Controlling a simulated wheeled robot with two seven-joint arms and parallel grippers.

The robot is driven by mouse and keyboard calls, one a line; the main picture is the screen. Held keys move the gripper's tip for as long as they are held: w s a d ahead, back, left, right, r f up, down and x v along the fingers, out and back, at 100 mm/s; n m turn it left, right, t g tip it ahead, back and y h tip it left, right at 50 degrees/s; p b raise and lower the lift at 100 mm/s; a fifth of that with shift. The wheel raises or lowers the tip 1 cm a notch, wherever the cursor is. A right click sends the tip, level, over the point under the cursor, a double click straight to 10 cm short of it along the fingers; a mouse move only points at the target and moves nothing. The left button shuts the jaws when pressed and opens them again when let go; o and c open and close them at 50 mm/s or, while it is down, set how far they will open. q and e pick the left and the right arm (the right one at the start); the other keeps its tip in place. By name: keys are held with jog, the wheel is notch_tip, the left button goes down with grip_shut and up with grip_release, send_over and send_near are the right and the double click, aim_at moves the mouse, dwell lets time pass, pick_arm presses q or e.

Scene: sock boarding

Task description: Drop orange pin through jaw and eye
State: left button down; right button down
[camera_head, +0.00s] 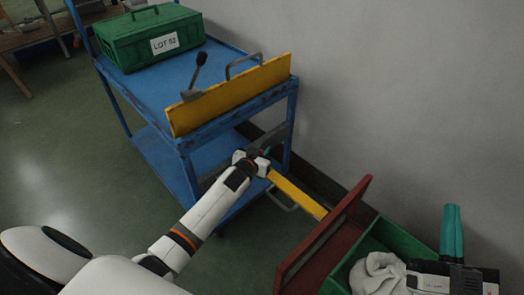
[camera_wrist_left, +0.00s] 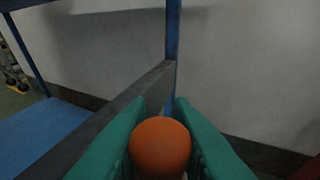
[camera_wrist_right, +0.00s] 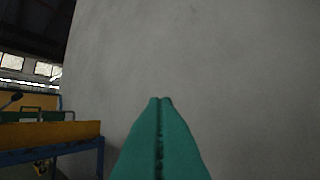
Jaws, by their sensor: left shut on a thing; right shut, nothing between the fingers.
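The orange pin (camera_wrist_left: 160,147) shows as a round orange head between the teal fingers of my left gripper (camera_wrist_left: 158,110) in the left wrist view. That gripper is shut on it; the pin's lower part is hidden. In the head view my left gripper (camera_head: 266,152) is beside the blue cart's near corner, above the end of a yellow bar (camera_head: 298,194). A dark grey bar (camera_wrist_left: 110,118) runs just left of the fingers. I cannot make out the jaw or the eye. My right gripper (camera_head: 452,232) points up, shut and empty; its closed fingers also show in the right wrist view (camera_wrist_right: 160,140).
The blue cart (camera_head: 150,88) carries a green crate (camera_head: 150,40) labelled LOT 52 and has a yellow end panel (camera_head: 232,98). A red panel (camera_head: 325,236) and a green bin (camera_head: 392,240) with white cloth (camera_head: 378,275) stand at lower right. A grey wall closes the right side.

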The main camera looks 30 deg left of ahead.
pick_arm(q)
jog(key=c, duration=1.2)
grip_release()
jog(key=shift+s, duration=0.15)
jog(key=shift+s+r, duration=0.15)
jog(key=shift+s, duration=0.05)
jog(key=p+v, duration=0.4)
jog(key=v, duration=0.7)
jog(key=shift+s, duration=0.15)
pick_arm(e)
jog(key=s+d+f+g+h, duration=0.1)
jog(key=f+g+h, duration=0.1)
jog(key=f+g, duration=0.3)
jog(key=s+d+f+g+h, duration=0.1)
jog(key=s+d+f+g, duration=0.1)
jog(key=f+g, duration=0.4)
notch_tip(320, 180, down, 4)
jog(key=shift+r+m+h, duration=0.1)
jog(key=shift+m+h, duration=0.2)
jog(key=shift+h, duration=0.1)
jog(key=shift+d, duration=0.1)
